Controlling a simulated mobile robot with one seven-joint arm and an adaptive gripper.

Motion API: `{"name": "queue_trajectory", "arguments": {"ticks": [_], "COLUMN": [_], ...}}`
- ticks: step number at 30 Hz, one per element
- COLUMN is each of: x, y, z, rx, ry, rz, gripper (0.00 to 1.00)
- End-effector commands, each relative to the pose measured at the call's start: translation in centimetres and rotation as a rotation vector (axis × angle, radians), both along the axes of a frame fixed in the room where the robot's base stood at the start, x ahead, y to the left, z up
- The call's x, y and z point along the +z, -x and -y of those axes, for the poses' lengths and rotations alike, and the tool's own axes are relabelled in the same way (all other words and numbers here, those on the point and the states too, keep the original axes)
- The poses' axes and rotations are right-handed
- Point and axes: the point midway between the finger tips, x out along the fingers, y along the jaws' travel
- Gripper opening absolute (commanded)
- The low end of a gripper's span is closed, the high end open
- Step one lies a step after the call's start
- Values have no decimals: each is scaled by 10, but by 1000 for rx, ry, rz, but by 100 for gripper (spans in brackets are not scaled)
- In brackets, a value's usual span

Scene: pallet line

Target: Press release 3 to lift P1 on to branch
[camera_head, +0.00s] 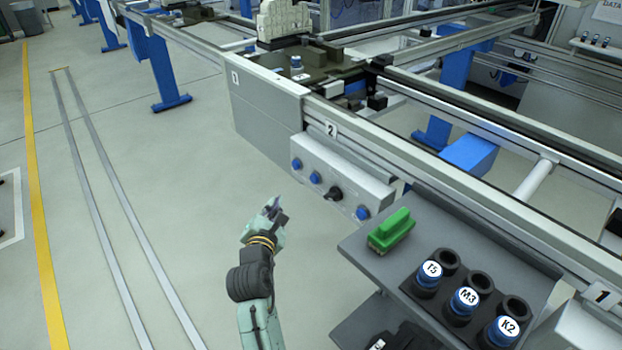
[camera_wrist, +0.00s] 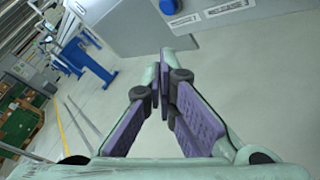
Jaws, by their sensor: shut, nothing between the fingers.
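A grey control box (camera_head: 340,180) hangs on the side of the conveyor rail below the label 2. On its face are two blue buttons at the left (camera_head: 297,164), a black knob (camera_head: 334,193) and a third blue button (camera_head: 362,213) at the right. I cannot read which is release 3. A dark pallet (camera_head: 318,68) with a blue-topped part sits on the line by the label 3; no P1 marking is legible. My gripper (camera_head: 274,207) is shut and empty, left of and apart from the box. Its closed fingers (camera_wrist: 162,85) fill the middle of the wrist view.
A grey shelf (camera_head: 350,247) at lower right carries a green block (camera_head: 392,231) and a black holder with parts marked T5, M3 and K2. Conveyor rails (camera_head: 470,183) run behind the box. The floor (camera_head: 180,190) to the left is clear.

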Motion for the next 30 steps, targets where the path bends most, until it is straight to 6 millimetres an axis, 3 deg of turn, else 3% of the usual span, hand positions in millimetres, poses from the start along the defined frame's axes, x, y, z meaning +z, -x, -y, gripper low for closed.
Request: {"name": "queue_trajectory", "arguments": {"ticks": [10,22,30], "x": [0,1,2], "y": [-6,-37,-50], "z": [7,52,68], "rx": [-1,-2,1], "ry": [-2,-3,-3], "rz": [2,4,3], "gripper": [0,0,0]}}
